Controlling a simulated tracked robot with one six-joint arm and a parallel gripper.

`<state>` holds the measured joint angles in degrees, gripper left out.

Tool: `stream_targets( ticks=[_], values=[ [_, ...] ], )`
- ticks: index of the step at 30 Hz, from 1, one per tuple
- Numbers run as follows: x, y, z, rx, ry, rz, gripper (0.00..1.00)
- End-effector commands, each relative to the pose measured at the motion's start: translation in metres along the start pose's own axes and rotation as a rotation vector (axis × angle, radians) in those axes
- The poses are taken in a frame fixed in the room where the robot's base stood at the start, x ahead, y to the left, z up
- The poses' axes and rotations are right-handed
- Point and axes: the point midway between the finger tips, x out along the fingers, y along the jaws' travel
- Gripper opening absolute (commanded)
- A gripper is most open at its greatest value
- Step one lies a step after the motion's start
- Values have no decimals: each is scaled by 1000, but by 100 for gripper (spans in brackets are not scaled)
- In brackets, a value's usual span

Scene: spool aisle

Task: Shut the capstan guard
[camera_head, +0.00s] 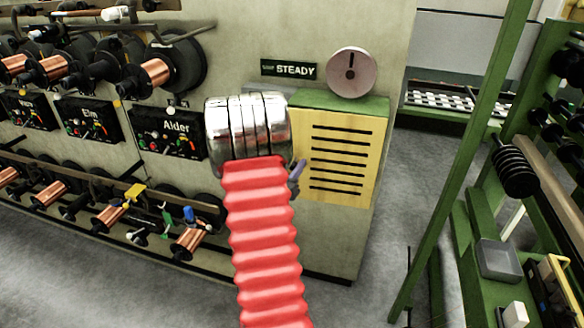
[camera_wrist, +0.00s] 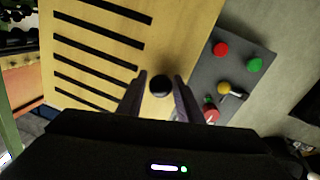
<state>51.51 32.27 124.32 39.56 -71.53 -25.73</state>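The capstan guard (camera_head: 341,160) is a yellow panel with dark horizontal slots on the front of a green-topped housing; I cannot tell how closely its edges meet it. In the wrist view the guard (camera_wrist: 195,30) fills the upper left and carries a round black knob (camera_wrist: 160,86). My gripper (camera_wrist: 160,75) is open, its two dark fingers on either side of the knob with a small gap at each side. In the head view my silver and red arm hides most of the gripper; one finger (camera_head: 297,174) shows at the guard's left edge.
A grey control plate (camera_wrist: 222,75) with red, green and yellow controls sits close beside the guard. A round grey dial (camera_head: 351,72) and a STEADY sign (camera_head: 289,69) are above. Copper spools line the wall at left. A green rack post (camera_head: 470,140) stands at right, with clear floor between.

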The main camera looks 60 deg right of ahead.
Motion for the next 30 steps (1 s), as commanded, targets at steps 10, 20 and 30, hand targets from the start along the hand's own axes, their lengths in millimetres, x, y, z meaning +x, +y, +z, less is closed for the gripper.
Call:
stream_targets(
  ticks=[10, 20, 30],
  values=[
    [0, 0, 0, 0, 0, 0, 8],
    [0, 0, 0, 0, 0, 1, 0],
    [14, 13, 2, 2, -7, 53, 0]
  ],
)
